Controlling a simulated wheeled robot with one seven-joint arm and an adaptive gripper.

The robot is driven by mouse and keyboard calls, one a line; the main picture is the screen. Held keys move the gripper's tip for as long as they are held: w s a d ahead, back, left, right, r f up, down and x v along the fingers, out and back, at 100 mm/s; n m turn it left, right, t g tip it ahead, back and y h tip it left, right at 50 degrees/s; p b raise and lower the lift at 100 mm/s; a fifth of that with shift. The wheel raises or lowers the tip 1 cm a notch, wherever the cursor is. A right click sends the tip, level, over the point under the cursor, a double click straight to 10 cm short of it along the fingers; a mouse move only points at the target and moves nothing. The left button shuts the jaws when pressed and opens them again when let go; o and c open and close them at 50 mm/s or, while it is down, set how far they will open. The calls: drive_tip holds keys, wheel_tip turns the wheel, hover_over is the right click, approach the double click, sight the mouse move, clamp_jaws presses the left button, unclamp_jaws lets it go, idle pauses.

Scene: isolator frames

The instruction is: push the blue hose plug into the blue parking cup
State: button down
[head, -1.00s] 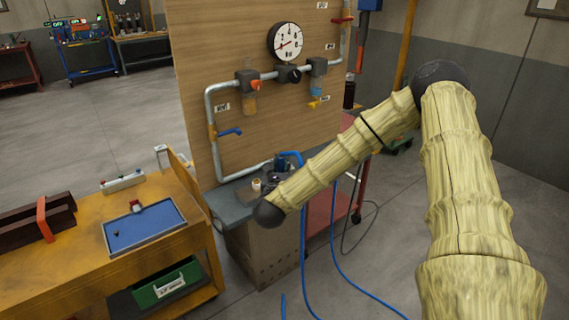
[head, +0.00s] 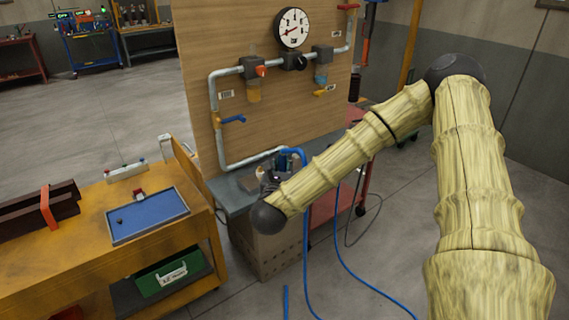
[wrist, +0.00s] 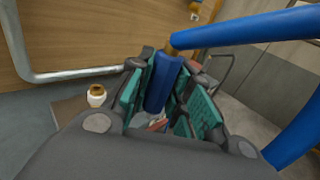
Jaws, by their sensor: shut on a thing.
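My gripper (wrist: 165,100) has its teal-padded fingers closed around the blue hose plug (wrist: 163,82), an upright blue cylinder in the wrist view. A brass fitting joins its top to the blue hose (wrist: 245,27), which runs off to the right. In the head view my gripper (head: 274,181) is over the grey bench top, mostly hidden behind my arm's end. The hose (head: 304,200) loops up beside it and hangs down to the floor. I cannot make out the blue parking cup; the plug's lower end is hidden between the fingers.
A small white fitting with a brass top (wrist: 96,95) stands left of my gripper on the bench. A wooden panel (head: 240,130) with grey pipes, valves and a gauge (head: 292,28) rises behind. An orange workbench (head: 85,245) with a blue tray (head: 150,214) is at left.

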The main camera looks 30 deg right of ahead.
sight(283, 154)
drive_tip(key=shift+r, duration=1.65)
